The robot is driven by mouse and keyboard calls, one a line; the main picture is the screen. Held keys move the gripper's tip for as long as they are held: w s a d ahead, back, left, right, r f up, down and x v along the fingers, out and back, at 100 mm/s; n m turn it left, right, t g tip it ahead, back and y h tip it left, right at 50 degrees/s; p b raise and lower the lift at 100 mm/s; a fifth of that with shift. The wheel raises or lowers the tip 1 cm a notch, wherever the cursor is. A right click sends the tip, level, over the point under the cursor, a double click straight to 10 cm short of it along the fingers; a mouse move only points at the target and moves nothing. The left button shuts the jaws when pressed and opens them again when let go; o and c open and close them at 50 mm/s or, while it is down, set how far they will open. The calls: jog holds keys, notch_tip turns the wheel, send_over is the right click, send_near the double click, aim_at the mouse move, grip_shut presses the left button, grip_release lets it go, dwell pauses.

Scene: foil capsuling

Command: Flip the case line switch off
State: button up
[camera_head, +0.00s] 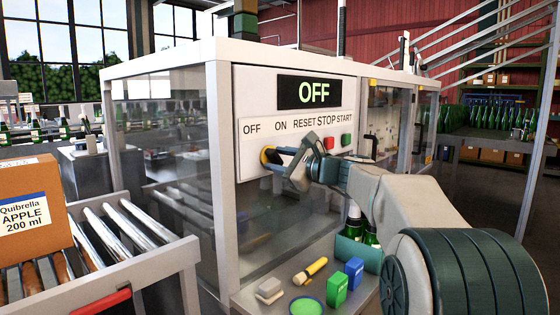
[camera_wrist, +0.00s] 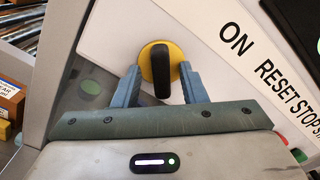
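The case line switch (camera_wrist: 161,70) is a black handle on a round yellow base, on the machine's white panel. In the head view the switch (camera_head: 267,157) sits below the OFF and ON labels, partly hidden by my gripper. A gap shows between each finger and the handle. In the head view my gripper (camera_head: 283,157) reaches the panel from the right.
A red button (camera_head: 328,143) and a green button (camera_head: 346,139) sit right of the switch, near my wrist. A ledge below holds a green box (camera_head: 337,290), a blue box (camera_head: 354,272), a brush and a green dish. A roller conveyor (camera_head: 125,235) with a cardboard box (camera_head: 30,215) stands left.

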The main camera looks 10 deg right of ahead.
jog(key=shift+d, duration=0.15)
jog(key=shift+s+d, duration=0.25)
jog(key=shift+s, duration=0.05)
jog(key=v, duration=1.3)
jog(key=shift+s+a, duration=0.1)
